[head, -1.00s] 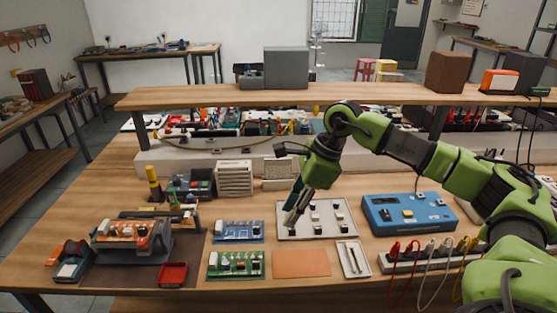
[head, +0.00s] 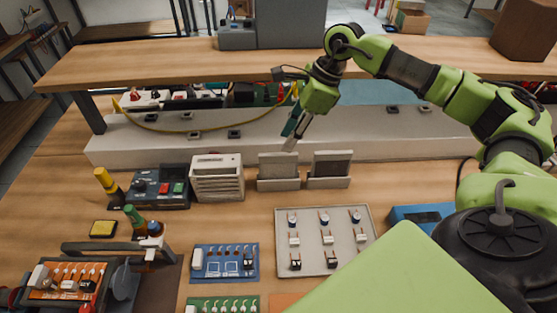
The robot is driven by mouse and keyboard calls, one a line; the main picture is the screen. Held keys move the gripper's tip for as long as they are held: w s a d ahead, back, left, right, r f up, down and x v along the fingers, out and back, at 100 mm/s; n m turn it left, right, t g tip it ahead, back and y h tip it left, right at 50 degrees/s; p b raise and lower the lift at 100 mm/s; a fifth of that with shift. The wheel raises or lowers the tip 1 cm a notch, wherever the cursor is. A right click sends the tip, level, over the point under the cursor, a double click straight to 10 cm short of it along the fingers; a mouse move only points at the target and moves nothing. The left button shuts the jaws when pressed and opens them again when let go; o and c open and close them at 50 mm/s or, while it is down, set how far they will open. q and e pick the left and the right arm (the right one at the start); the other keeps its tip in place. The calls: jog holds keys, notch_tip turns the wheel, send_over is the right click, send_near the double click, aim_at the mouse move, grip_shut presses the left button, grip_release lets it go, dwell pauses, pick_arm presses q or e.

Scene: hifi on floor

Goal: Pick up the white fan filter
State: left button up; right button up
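Two thin square panels stand upright in light grey holders in the middle of the table, in the head view. The left panel (head: 278,164) is pale grey-white and looks like the white fan filter; the right panel (head: 331,163) is darker grey. A whitish box with slatted vents (head: 217,178) stands just left of them. My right gripper (head: 291,142) points down, its fingertips just above or behind the top of the pale panel; contact cannot be told. The fingers are seen edge-on, so their opening is unclear. My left gripper is out of view.
A raised shelf (head: 170,68) and a long white ledge (head: 150,145) lie behind the panels. A grey tray with small parts (head: 308,267), a blue circuit board (head: 225,279) and a control box (head: 160,194) stand in front and left. Bare wood lies between the panels and tray.

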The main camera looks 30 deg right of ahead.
aim_at(278, 155)
jog(key=x, duration=0.3)
jog(key=p+x, duration=0.1)
jog(key=x, duration=0.2)
jog(key=shift+s+a, duration=0.2)
jog(key=shift+w+f, duration=0.25)
jog(key=shift+f, duration=0.35)
jog(key=shift+a+f+p, duration=0.15)
jog(key=shift+f+p, duration=0.15)
jog(key=shift+p, duration=0.25)
jog(key=p+x, duration=0.1)
jog(key=x, duration=0.2)
jog(key=shift+w+f, duration=0.2)
jog(key=shift+f, duration=0.05)
jog(key=shift+w+f, duration=0.1)
jog(key=shift+f, duration=0.35)
grip_shut()
